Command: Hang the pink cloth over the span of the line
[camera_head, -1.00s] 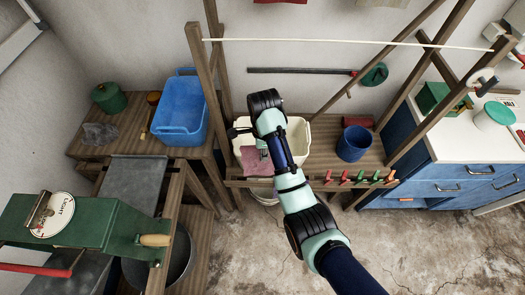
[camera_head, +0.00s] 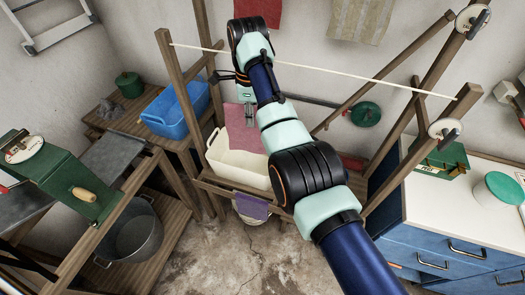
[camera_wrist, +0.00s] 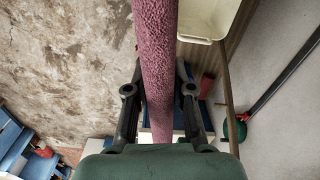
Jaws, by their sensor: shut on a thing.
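My gripper (camera_head: 248,112) is shut on the pink cloth (camera_head: 243,137), which hangs from it in front of and above the cream tub (camera_head: 238,165). In the wrist view the cloth (camera_wrist: 156,65) shows as a narrow strip between the fingers of my gripper (camera_wrist: 158,95). The pale line (camera_head: 360,76) runs across between two wooden posts, and my arm covers part of it. The gripper and cloth appear below the line in the head view; whether they are in front of or behind it I cannot tell.
Wooden posts (camera_head: 178,105) hold the line at left and right. A blue basin (camera_head: 176,110) stands left of the tub. A purple cloth (camera_head: 252,207) hangs at the bench front. A red cloth (camera_head: 256,10) and a beige cloth (camera_head: 362,18) hang high at the back.

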